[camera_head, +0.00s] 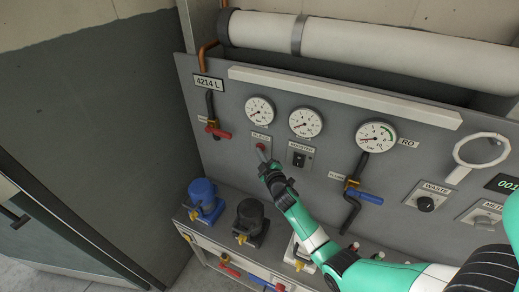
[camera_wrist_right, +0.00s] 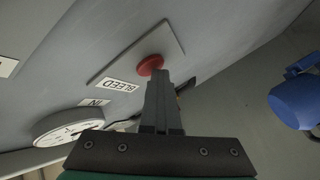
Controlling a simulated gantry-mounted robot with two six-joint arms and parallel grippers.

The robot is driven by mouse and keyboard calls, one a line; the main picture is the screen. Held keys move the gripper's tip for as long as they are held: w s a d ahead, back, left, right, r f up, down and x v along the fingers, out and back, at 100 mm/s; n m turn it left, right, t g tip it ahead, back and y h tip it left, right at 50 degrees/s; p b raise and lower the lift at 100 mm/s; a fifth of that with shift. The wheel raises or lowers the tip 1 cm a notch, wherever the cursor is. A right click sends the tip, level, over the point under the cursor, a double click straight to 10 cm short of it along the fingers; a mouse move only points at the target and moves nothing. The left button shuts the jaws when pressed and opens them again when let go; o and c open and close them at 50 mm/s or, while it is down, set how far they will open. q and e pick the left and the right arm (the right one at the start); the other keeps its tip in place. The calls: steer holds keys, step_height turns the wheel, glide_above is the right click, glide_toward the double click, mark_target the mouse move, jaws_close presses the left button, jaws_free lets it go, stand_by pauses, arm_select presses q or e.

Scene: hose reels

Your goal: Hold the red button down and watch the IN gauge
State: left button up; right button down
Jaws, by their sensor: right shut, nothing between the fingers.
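The red button (camera_head: 261,147) sits on a plate labelled BLEED on the grey panel; it also shows in the right wrist view (camera_wrist_right: 149,65). My right gripper (camera_head: 265,158) is shut and empty, its fingertips (camera_wrist_right: 161,78) at the button's face and overlapping its lower edge in the wrist view. I cannot tell whether the button is pushed in. The IN gauge (camera_head: 259,110) is the white dial just above the button; its needle seems to point lower left. My left gripper is not in view.
Right of the button are a switch plate (camera_head: 300,156), a second gauge (camera_head: 305,123) and the RO gauge (camera_head: 376,135). A red-handled valve (camera_head: 218,132) is to the left. Blue (camera_head: 204,197) and black (camera_head: 250,218) pumps stand on the shelf below.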

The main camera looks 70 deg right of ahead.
stand_by(0.7)
steer(key=shift+a, duration=0.9)
steer(key=a+b, duration=0.2)
steer(key=a, duration=0.3)
steer(key=shift+w, duration=0.1)
